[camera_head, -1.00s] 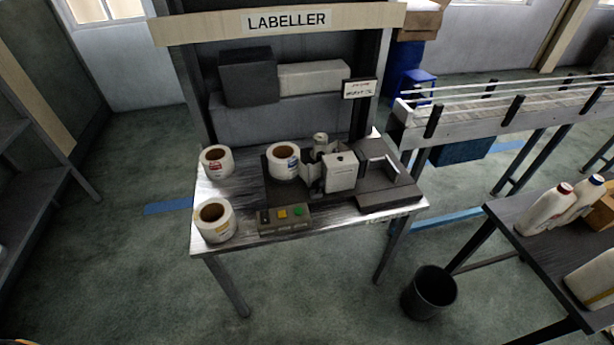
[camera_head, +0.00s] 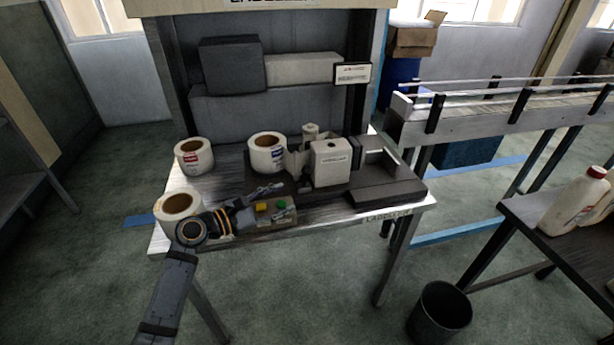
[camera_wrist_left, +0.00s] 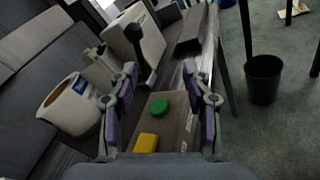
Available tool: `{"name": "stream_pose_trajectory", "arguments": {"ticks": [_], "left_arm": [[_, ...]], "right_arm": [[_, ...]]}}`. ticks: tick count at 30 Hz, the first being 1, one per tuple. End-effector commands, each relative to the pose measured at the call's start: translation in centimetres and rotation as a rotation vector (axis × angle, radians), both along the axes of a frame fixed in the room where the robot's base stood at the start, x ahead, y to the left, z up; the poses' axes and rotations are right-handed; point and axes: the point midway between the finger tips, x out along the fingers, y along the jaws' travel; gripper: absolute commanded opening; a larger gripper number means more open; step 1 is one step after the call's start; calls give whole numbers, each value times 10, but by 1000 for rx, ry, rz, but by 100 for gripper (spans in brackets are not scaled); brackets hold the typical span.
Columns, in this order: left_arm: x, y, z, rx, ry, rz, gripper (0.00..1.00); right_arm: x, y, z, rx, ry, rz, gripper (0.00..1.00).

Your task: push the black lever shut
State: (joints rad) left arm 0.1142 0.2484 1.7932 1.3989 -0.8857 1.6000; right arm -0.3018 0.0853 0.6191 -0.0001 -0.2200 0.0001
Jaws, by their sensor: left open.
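The black lever (camera_wrist_left: 140,55) shows in the left wrist view as a dark rod with a thicker end, beside the white labeller box (camera_wrist_left: 132,32). It lies ahead of my left gripper and close to its left finger, apparently apart from it. In the head view I cannot make the lever out clearly; the white box (camera_head: 330,162) stands on the dark machine base there. My left gripper (camera_head: 284,200) is open and empty over the button panel, in front of the machine. Its spread fingers also show in the wrist view (camera_wrist_left: 160,72). My right gripper is not in view.
The button panel has a yellow button (camera_wrist_left: 146,143) and a green button (camera_wrist_left: 158,106). Label rolls (camera_head: 267,153) (camera_head: 194,157) (camera_head: 178,207) stand on the metal table. A black bin (camera_head: 440,312) is on the floor. A conveyor (camera_head: 480,118) runs at the right.

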Motion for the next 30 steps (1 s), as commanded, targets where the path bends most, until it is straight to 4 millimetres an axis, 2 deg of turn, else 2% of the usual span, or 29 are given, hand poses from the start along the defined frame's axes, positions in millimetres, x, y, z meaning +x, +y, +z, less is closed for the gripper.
{"name": "stream_pose_trajectory", "arguments": {"ticks": [1, 3, 10, 21, 25, 30], "left_arm": [[10, 4, 12, -84, 30, 17, 49], [18, 9, 23, -175, 68, 32, 49], [26, 7, 29, -227, 90, 40, 49], [76, -47, 29, -226, 90, 39, 49], [88, -59, 28, -223, 89, 39, 49], [94, -65, 27, -220, 89, 40, 49]], "right_arm": [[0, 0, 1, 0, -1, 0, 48], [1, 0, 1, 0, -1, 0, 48], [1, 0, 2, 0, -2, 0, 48], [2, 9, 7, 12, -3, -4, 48], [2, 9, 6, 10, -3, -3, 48], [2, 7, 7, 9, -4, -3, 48]]}}
